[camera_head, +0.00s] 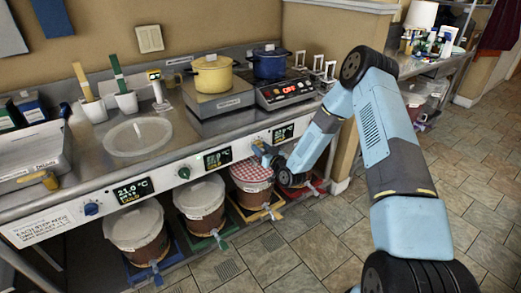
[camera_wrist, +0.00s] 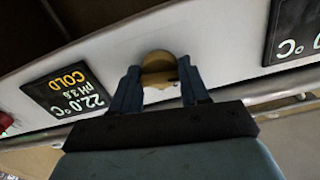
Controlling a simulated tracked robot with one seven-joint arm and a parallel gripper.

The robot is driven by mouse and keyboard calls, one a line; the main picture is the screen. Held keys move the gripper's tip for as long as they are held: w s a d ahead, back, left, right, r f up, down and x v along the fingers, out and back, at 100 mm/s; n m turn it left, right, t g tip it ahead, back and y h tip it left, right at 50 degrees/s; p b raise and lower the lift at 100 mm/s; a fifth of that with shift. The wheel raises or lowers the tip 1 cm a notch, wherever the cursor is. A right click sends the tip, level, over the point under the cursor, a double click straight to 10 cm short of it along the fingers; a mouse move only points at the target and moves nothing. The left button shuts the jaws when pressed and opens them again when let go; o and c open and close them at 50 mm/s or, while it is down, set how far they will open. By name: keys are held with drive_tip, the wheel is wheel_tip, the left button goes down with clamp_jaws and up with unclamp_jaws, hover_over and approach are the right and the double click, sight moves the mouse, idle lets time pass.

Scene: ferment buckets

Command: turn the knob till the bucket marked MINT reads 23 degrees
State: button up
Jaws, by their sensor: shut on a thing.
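My gripper (camera_head: 264,152) is at the counter's front panel and also shows in the wrist view (camera_wrist: 160,80). Its fingers are shut on a round yellow-brown knob (camera_wrist: 158,64), one on each side. In the wrist view, upside down, the display (camera_wrist: 69,92) beside the knob reads 22.0 °C, pH 3.6 or so, and COLD. The same panel's display (camera_head: 283,133) is too small to read in the head view. Below the gripper stands a bucket (camera_head: 252,178) with a red checked cover, on a yellow-edged stand. I cannot read the word MINT on any bucket.
A display (camera_head: 133,190) at left reads 21.0 °C, COLD. A blue knob (camera_head: 91,209) and a green knob (camera_head: 184,172) sit on the panel. A red knob (camera_wrist: 5,120) is at the wrist view's left edge. White-lidded buckets (camera_head: 135,225) stand below. The floor at right is clear.

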drive_tip(key=m, duration=0.5)
drive_tip(key=shift+m, duration=0.3)
idle(0.4)
drive_tip(key=o, duration=1.1)
drive_tip(key=shift+c, duration=0.2)
drive_tip(key=v, duration=1.3)
drive_tip(key=shift+s+d, duration=0.25)
drive_tip(key=shift+s, duration=0.05)
